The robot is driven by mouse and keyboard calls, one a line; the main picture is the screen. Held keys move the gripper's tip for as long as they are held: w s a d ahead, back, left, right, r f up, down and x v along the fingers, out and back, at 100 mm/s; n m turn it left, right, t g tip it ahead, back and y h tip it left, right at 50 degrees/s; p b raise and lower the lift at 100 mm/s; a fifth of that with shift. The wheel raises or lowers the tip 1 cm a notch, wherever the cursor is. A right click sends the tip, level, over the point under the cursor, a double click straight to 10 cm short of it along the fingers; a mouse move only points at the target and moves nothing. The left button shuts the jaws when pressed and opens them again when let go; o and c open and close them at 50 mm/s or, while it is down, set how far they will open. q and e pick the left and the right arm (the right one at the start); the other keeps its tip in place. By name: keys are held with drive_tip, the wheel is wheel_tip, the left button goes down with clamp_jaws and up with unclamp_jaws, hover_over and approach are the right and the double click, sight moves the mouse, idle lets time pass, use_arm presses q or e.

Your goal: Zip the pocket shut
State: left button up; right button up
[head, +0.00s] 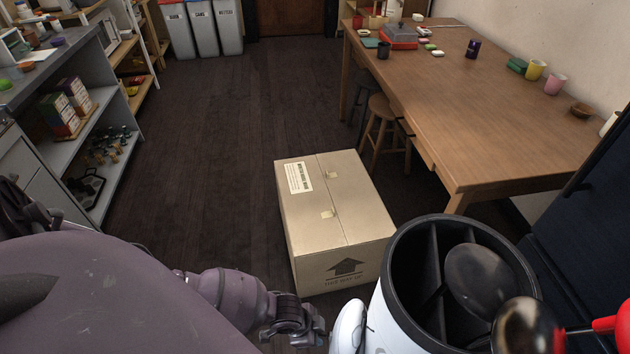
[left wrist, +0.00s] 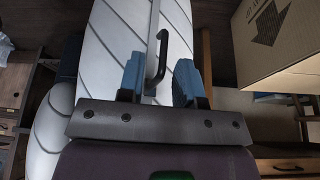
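A white bag (head: 388,325) with a black divided top (head: 408,255) stands at the front right of the head view and holds dark, rounded club heads. A white bulge (head: 349,325), seemingly its pocket, shows on its left side. In the left wrist view the white panel (left wrist: 103,60) has grey slanting lines. A black bar-like loop (left wrist: 161,55), perhaps the zip's pull, stands out from it. My left gripper (head: 314,325) is just left of the pocket. Its blue fingertips (left wrist: 160,78) are apart, with the loop showing between them; contact cannot be told. My right gripper is out of view.
A closed cardboard box (head: 340,220) stands on the dark floor just beyond my left gripper. A long wooden table (head: 470,110) with stools is at the right, grey shelves (head: 115,170) at the left. Several bins (head: 200,28) stand at the back.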

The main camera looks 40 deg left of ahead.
use_arm(q)
drive_tip(key=p+v, duration=0.3)
drive_tip(key=v, duration=0.7)
drive_tip(key=shift+w+d, duration=0.1)
drive_tip(key=shift+w, duration=0.05)
